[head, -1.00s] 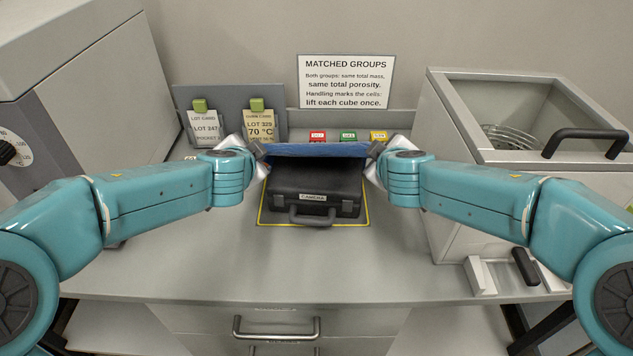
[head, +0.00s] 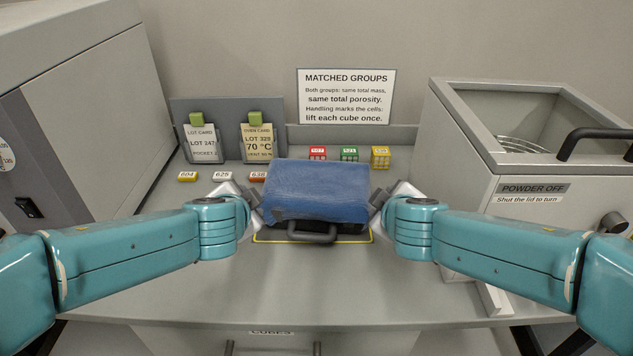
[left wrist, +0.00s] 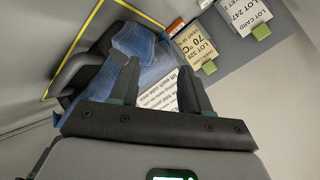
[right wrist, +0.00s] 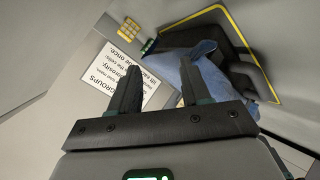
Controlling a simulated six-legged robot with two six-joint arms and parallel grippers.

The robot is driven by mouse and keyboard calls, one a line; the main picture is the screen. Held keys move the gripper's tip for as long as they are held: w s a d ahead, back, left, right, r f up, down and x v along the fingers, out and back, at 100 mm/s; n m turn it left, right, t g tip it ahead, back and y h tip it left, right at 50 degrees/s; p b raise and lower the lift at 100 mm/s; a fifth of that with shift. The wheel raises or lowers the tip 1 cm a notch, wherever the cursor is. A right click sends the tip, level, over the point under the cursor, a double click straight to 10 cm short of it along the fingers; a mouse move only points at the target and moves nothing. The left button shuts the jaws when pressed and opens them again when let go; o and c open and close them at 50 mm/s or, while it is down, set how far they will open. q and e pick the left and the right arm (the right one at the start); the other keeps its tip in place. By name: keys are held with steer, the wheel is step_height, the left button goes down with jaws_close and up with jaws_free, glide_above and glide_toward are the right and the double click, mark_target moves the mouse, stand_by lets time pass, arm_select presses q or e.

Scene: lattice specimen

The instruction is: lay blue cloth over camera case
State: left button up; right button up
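The blue cloth (head: 316,190) lies over the black camera case (head: 312,237), covering its top and the upper part of its front. The case's handle and lower front edge show below the cloth. My left gripper (head: 257,212) is beside the case's left front corner. In the left wrist view its fingers (left wrist: 160,62) stand apart, with the cloth (left wrist: 150,60) beyond them. My right gripper (head: 378,208) is beside the right front corner. Its fingers (right wrist: 160,64) also stand apart, with the cloth (right wrist: 192,65) beyond. Nothing shows gripped; finger contact with the cloth is unclear.
The case sits inside a yellow outline (head: 300,240) on the grey bench. Red, green and yellow cubes (head: 349,154) stand behind it. Lot cards (head: 257,143) stand back left, with small number tags (head: 187,176) before them. A powder cabinet (head: 535,190) is at right.

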arm_select(q)
steer(key=s+r, duration=0.6)
steer(key=r, duration=0.3)
arm_select(e)
steer(key=s+r, duration=0.6)
steer(key=r, duration=0.3)
arm_select(q)
steer(key=shift+s, duration=0.1)
arm_select(e)
steer(key=shift+s, duration=0.1)
